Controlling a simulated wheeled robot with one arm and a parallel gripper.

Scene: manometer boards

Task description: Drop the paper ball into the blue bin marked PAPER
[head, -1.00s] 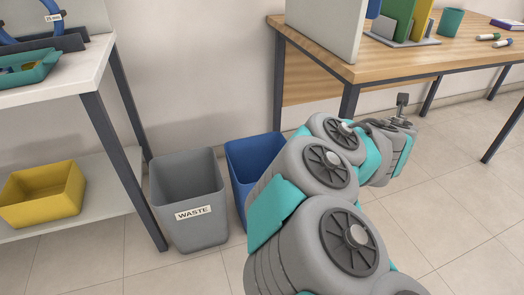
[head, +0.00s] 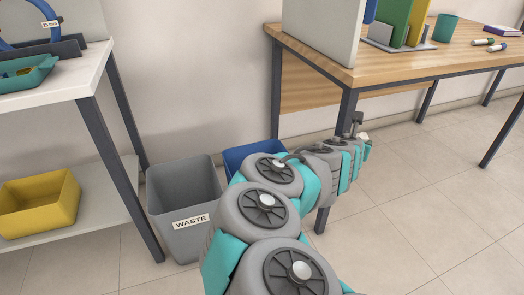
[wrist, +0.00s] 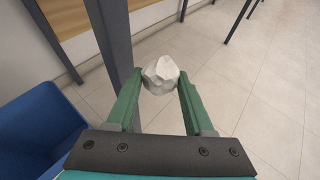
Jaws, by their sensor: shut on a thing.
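My gripper (wrist: 160,84) is shut on the crumpled white paper ball (wrist: 160,74), held between its green fingertips in the wrist view. In the head view, a small pale bit of the ball (head: 364,136) shows at the end of my arm, beside the wooden table's near leg. The blue bin (head: 248,152) stands on the floor behind my arm, which hides most of it; no PAPER label is visible. In the wrist view the blue bin (wrist: 38,122) is at lower left, left of the gripper, and the ball is not over it.
A grey bin marked WASTE (head: 184,200) stands just left of the blue bin. A white-topped bench (head: 70,78) with a yellow box (head: 40,203) on its shelf is at left. The wooden table (head: 400,65) is close behind my gripper. The floor at right is clear.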

